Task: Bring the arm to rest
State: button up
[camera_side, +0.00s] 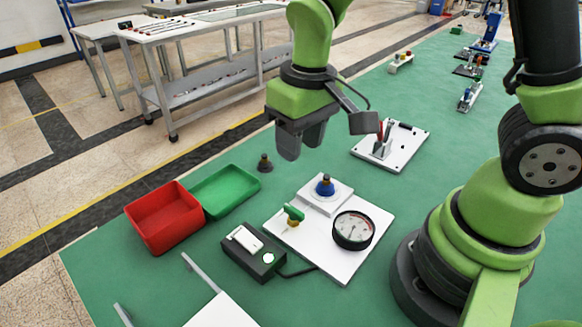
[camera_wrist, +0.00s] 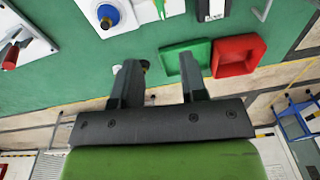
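My gripper (camera_side: 302,146) hangs above the green table in the side view, fingers pointing down. It is open and empty. In the wrist view its two dark fingers (camera_wrist: 158,64) stand apart with nothing held between them. Below it, a small dark knob-like part (camera_side: 265,163) stands on the green table (camera_side: 100,268), clear of the fingers. In the wrist view the left finger partly hides that part.
A red bin (camera_side: 166,232) and a green tray (camera_side: 226,190) lie left of a white plate with a gauge (camera_side: 352,230), a green-handled valve (camera_side: 293,214) and a blue knob (camera_side: 325,186). A black box (camera_side: 253,255) stands in front. A toggle-clamp plate (camera_side: 408,150) lies behind right.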

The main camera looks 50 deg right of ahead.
jog(key=s+d+r+m+t+y, duration=0.1)
jog(key=s+d+r+m+t, duration=0.1)
jog(key=s+r+t, duration=0.4)
jog(key=s+r+m, duration=0.1)
jog(key=s+r, duration=0.4)
jog(key=r, duration=0.3)
jog(key=shift+s+d+y, duration=0.3)
jog(key=shift+s+d, duration=0.05)
jog(key=shift+d, duration=0.05)
